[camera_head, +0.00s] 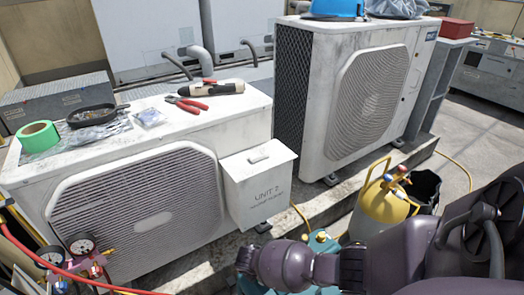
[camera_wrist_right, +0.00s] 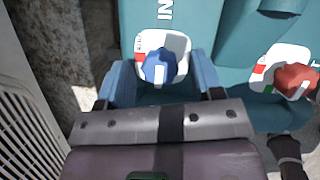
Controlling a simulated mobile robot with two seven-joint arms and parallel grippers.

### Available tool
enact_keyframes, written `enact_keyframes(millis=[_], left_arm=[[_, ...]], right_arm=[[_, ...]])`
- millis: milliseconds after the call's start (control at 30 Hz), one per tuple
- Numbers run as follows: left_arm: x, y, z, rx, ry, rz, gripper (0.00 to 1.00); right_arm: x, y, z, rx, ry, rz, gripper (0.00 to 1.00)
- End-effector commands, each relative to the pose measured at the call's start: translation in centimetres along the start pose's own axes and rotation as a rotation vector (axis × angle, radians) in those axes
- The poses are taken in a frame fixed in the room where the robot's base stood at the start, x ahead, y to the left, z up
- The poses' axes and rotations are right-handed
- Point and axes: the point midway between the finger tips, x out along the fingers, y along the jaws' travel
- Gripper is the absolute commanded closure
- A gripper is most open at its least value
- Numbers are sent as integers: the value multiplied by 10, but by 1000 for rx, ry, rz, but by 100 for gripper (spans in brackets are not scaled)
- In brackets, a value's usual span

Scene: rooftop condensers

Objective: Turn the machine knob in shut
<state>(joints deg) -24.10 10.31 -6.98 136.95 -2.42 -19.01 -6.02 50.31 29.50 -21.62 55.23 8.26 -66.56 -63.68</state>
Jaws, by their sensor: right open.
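The teal machine (camera_wrist_right: 222,28) fills the upper part of the right wrist view. It also shows in the head view (camera_head: 322,243), mostly behind my purple right arm. Its blue knob (camera_wrist_right: 160,66) sits on a white plate under the letters "IN". My right gripper (camera_wrist_right: 157,82) is open, with a blue finger on each side of the blue knob. I cannot tell whether the fingers touch it. A red knob (camera_wrist_right: 296,79) sits on another white plate to the right. My left gripper is not in view.
White condenser units (camera_head: 140,200) and (camera_head: 365,90) stand left and behind. A yellow cylinder (camera_head: 382,212) and a black bucket (camera_head: 424,188) are right of the machine. Gauges with hoses (camera_head: 82,244) are at lower left. A condenser grille (camera_wrist_right: 25,130) is close at left in the wrist view.

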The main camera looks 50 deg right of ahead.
Motion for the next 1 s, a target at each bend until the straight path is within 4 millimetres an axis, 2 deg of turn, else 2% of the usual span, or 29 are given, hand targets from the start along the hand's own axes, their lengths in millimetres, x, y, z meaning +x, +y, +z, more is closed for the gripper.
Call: enact_keyframes(millis=[133, 400, 467, 767, 1000], left_arm=[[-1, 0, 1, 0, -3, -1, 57], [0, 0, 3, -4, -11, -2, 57], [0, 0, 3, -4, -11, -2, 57], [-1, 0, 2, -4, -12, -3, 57], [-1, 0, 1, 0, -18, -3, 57]], right_arm=[[-1, 0, 0, 1, 0, 1, 41], [0, 0, 0, 0, 0, 0, 82], [0, 0, 0, 0, 0, 0, 89], [-1, 1, 0, 41, -1, -16, 89], [-1, 2, 0, 173, 0, -71, 89]])
